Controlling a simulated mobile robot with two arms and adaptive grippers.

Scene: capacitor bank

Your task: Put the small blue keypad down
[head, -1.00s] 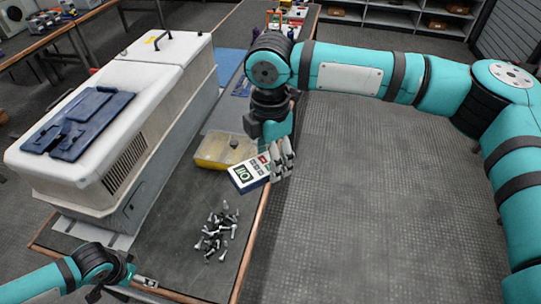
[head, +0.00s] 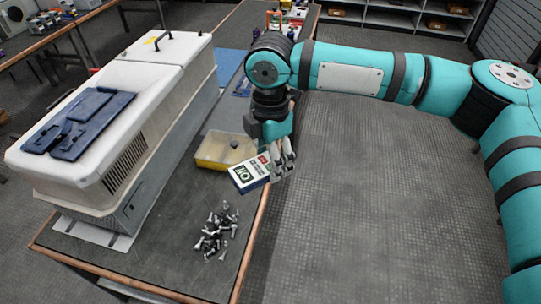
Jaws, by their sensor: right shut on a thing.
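The small blue keypad (head: 251,173) has a white face with a dark-framed display and small red and dark keys. My right gripper (head: 277,166) is shut on its right end. The keypad is at the right edge of the workbench (head: 190,195), just in front of the yellow tray. I cannot tell whether it touches the bench top or is held a little above it. The gripper's fingers hide the keypad's right end. My left gripper is not in view.
A yellow tray (head: 212,152) with a small dark item stands behind the keypad. A pile of bolts (head: 215,235) lies in front. A large white and grey cabinet unit (head: 120,120) fills the bench's left side. Bare bench shows between the unit and the bolts.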

